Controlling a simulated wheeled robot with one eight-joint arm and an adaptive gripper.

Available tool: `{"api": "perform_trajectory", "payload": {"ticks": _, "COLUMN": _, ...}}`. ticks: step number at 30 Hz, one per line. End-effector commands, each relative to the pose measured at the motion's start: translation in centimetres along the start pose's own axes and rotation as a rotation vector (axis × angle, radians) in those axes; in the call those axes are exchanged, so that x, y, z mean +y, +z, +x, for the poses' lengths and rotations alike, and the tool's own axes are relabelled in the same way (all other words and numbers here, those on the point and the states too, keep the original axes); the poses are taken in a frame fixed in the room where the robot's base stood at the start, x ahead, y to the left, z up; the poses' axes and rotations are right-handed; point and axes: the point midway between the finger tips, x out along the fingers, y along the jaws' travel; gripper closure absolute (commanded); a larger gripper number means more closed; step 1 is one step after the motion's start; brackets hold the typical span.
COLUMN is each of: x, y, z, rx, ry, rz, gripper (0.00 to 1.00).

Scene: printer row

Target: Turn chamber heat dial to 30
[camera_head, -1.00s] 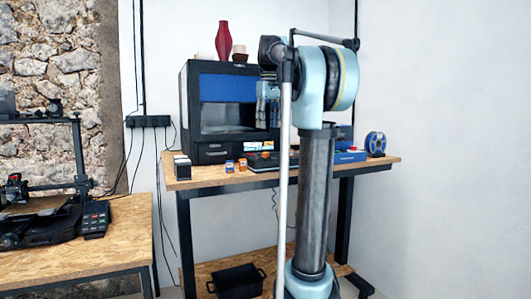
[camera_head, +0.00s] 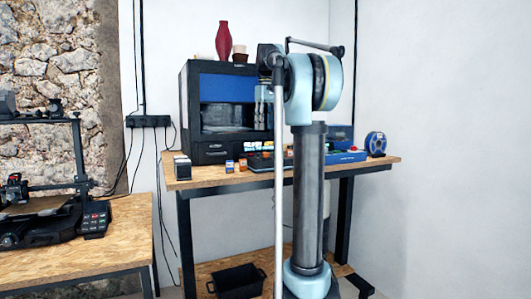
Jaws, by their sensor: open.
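The enclosed black printer (camera_head: 190,110) with a blue front band stands on the wooden bench, left of my arm. My gripper (camera_head: 263,98) is small in this view, pointing down in front of the printer's right side; it looks open, with nothing seen between its fingers. The chamber heat dial cannot be made out; the printer's right edge is hidden behind my gripper and arm. No dial number is readable.
A red vase (camera_head: 223,41) and cups stand on the printer. Small boxes (camera_head: 230,166), a blue case (camera_head: 346,156) and a blue spool (camera_head: 376,144) are on the bench (camera_head: 205,181). Another printer (camera_head: 40,185) stands on the left table. A black crate (camera_head: 237,281) is below.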

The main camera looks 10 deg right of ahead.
Motion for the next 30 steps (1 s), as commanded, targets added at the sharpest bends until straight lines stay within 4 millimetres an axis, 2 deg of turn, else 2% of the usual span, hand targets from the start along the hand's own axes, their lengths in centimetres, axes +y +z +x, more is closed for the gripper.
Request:
{"api": "perform_trajectory", "payload": {"ticks": 12, "x": 0.0, "y": 0.0, "z": 7.1, "rx": 0.0, "ry": 0.0, "rz": 0.0, "gripper": 0.52}}
{"api": "perform_trajectory", "payload": {"ticks": 18, "x": 0.0, "y": 0.0, "z": 9.7, "rx": 0.0, "ry": 0.0, "rz": 0.0, "gripper": 0.52}}
{"api": "perform_trajectory", "payload": {"ticks": 24, "x": 0.0, "y": 0.0, "z": 10.9, "rx": 0.0, "ry": 0.0, "rz": 0.0, "gripper": 0.52}}
{"api": "perform_trajectory", "payload": {"ticks": 30, "x": 0.0, "y": 0.0, "z": 11.1, "rx": 0.0, "ry": 0.0, "rz": 0.0, "gripper": 0.52}}
